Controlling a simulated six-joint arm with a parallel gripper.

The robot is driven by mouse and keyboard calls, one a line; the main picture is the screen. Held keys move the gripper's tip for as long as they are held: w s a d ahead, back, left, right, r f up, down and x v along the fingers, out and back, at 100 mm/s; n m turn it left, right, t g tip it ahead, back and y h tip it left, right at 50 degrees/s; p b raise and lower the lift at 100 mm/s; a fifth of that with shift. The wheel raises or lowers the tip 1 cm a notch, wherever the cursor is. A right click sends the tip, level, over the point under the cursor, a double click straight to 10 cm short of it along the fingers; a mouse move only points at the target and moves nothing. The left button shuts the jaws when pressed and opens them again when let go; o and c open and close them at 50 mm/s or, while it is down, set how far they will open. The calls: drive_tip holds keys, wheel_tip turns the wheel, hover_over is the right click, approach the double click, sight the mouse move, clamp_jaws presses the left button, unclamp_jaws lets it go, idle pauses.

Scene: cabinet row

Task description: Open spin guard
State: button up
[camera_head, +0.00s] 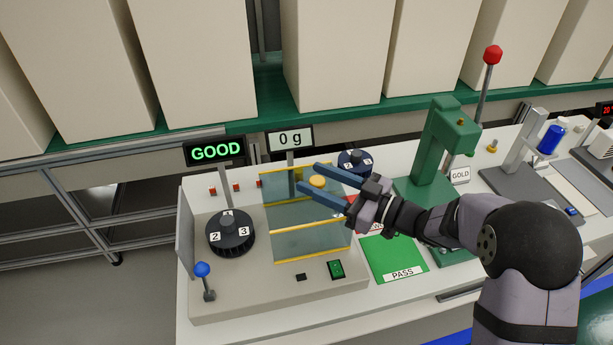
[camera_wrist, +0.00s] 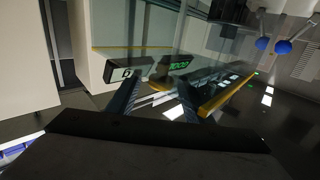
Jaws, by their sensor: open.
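The spin guard appears to be the clear, yellow-edged panel (camera_head: 305,238) on the grey machine in the head view. Its yellow edges also show in the wrist view (camera_wrist: 225,95). My gripper (camera_head: 309,174) is open at the panel's upper right part, its two blue fingers pointing left. A round orange piece (camera_head: 317,181) shows between the fingers. I cannot tell whether the fingers touch it or the panel. In the wrist view my gripper (camera_wrist: 158,90) has its fingers apart, with nothing clearly held between them.
A black numbered dial (camera_head: 230,234) and a blue-knobbed lever (camera_head: 203,275) stand left of the panel. The GOOD display (camera_head: 215,151) and the 0 g display (camera_head: 290,139) rise behind. A green press (camera_head: 436,150) and a green PASS pad (camera_head: 393,258) are to the right.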

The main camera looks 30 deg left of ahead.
sight(331, 186)
drive_tip(key=shift+d, duration=1.55)
